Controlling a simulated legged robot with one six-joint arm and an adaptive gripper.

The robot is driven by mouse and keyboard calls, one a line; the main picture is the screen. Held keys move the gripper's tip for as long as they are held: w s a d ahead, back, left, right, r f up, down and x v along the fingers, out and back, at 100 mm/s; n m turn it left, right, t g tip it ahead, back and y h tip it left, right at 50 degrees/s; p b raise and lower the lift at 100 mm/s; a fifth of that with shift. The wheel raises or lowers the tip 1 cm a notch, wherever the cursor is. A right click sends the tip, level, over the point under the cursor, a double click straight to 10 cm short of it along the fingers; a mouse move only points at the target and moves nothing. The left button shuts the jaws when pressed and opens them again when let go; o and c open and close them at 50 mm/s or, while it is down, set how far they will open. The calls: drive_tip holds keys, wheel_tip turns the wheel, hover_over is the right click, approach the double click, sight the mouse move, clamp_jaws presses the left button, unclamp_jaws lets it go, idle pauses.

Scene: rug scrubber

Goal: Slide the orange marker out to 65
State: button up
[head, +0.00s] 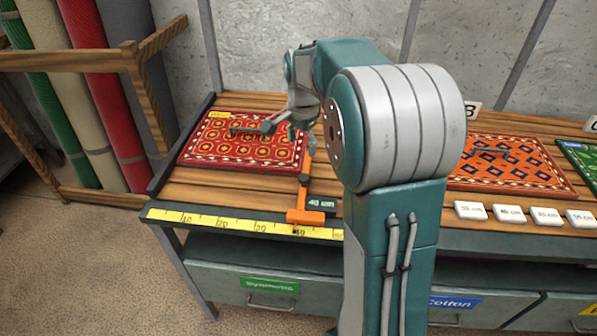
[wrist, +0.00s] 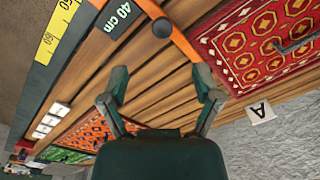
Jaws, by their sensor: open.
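The orange marker (head: 304,207) lies across the bench beside the first red rug, with its front end at the yellow ruler (head: 240,224) by about 40. A dark plate on it reads 40 cm. In the wrist view the marker's orange bar (wrist: 183,38) runs along the rug's edge, and a dark round knob (wrist: 162,27) stands on it. The ruler (wrist: 47,40) shows 60 at the upper left. My gripper (head: 282,133) is above the bench near the rug's right edge. In the wrist view my gripper (wrist: 163,87) is open and empty, with the knob beyond its fingertips.
The red rug (head: 230,157) lies left of the marker. An orange-red rug (head: 506,165), a green rug and a row of white cm tiles (head: 510,214) are to the right. Bare planks lie right of the marker. My arm hides the bench's middle.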

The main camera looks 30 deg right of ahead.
sight(304, 177)
drive_tip(key=shift+m, duration=0.6)
drive_tip(key=f, duration=0.3)
drive_tip(key=d+f, duration=0.1)
drive_tip(key=f, duration=0.3)
drive_tip(key=w+f, duration=0.1)
drive_tip(key=f, duration=0.3)
drive_tip(key=shift+w+d+f, duration=0.1)
drive_tip(key=shift+d+f, duration=0.1)
drive_tip(key=shift+f, duration=0.05)
drive_tip(key=shift+d+f, duration=0.2)
drive_tip(key=shift+f, duration=0.35)
drive_tip(key=shift+a, duration=0.1)
drive_tip(key=shift+a, duration=0.1)
drive_tip(key=c, duration=0.5)
clamp_jaws()
